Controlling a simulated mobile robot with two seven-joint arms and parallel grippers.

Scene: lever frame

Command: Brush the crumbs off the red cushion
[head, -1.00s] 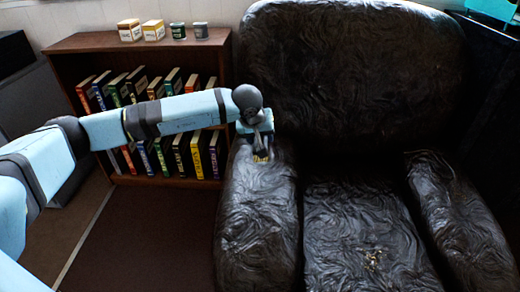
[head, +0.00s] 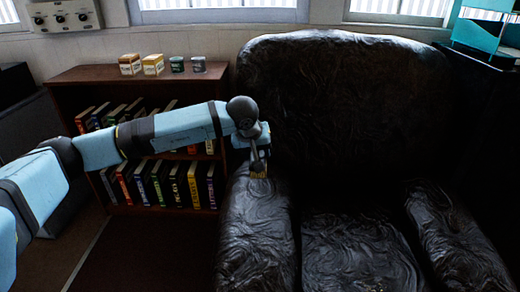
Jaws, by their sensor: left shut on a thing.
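My left gripper (head: 261,150) is shut on a small brush with yellowish bristles (head: 258,172) that point down. It is over the back end of the left armrest of a black, wrinkled armchair (head: 345,95). I cannot tell whether the bristles touch the armrest. The chair's seat (head: 360,255) is black and cut off by the bottom edge. No red cushion shows, and no crumbs show in the part of the seat in view. My right gripper is not in view.
A brown bookcase (head: 60,75) with rows of books stands behind my left arm. Several small boxes and tins (head: 153,65) stand on it. A black cabinet (head: 485,110) with a teal rack (head: 480,36) is at the right. The space above the seat is clear.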

